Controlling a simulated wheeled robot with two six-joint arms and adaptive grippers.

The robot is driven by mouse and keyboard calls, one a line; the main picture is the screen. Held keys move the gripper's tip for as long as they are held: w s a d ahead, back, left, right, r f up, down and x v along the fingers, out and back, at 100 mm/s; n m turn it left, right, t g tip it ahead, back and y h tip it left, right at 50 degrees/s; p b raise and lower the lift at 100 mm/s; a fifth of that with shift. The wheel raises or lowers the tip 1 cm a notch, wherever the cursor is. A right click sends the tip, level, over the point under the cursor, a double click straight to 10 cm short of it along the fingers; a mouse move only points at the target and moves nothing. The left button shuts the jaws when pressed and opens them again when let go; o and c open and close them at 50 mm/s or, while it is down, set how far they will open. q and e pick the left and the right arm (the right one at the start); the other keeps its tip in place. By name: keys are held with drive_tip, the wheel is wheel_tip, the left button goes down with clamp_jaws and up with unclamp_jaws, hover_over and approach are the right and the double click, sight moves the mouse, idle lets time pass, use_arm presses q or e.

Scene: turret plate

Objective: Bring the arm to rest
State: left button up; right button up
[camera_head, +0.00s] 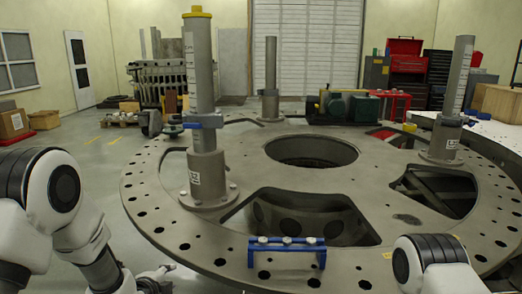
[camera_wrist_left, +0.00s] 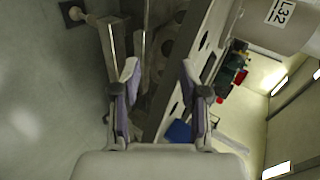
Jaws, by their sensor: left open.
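My left arm (camera_head: 55,195) comes in at the left, bent downward beside the turret plate (camera_head: 150,215). Its end (camera_head: 155,282) is partly cut off by the bottom edge. In the left wrist view, my left gripper (camera_wrist_left: 158,95) has two fingers spread apart with nothing held between them. The plate's side and floor lie beyond the fingers, and the view is tilted. My right arm (camera_head: 435,265) shows as a white and black joint over the plate's lower right. Its gripper is out of view.
Upright posts stand on the plate: one with a yellow cap (camera_head: 197,12), one at the back (camera_head: 271,65), one at the right (camera_head: 455,90). A blue rack (camera_head: 287,250) with white pieces sits at the near rim. Floor left of the plate is open.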

use_arm(q)
drive_tip(key=s+f+n+g, duration=0.4)
drive_tip(key=s+f+g, duration=0.2)
drive_tip(key=s+f, duration=1.2)
drive_tip(key=s+f+n+g, duration=0.1)
drive_tip(key=s+n+g, duration=0.1)
drive_tip(key=s+n, duration=0.5)
drive_tip(key=s+a+f+n+g+y, duration=0.1)
drive_tip(key=s+f+n+g, duration=0.1)
drive_tip(key=s+n, duration=0.5)
drive_tip(key=s+g, duration=0.1)
drive_tip(key=s, duration=0.5)
drive_tip(key=shift+s+n+g+p, duration=0.25)
drive_tip(key=shift+n+g+p, duration=0.05)
drive_tip(key=shift+p, duration=0.05)
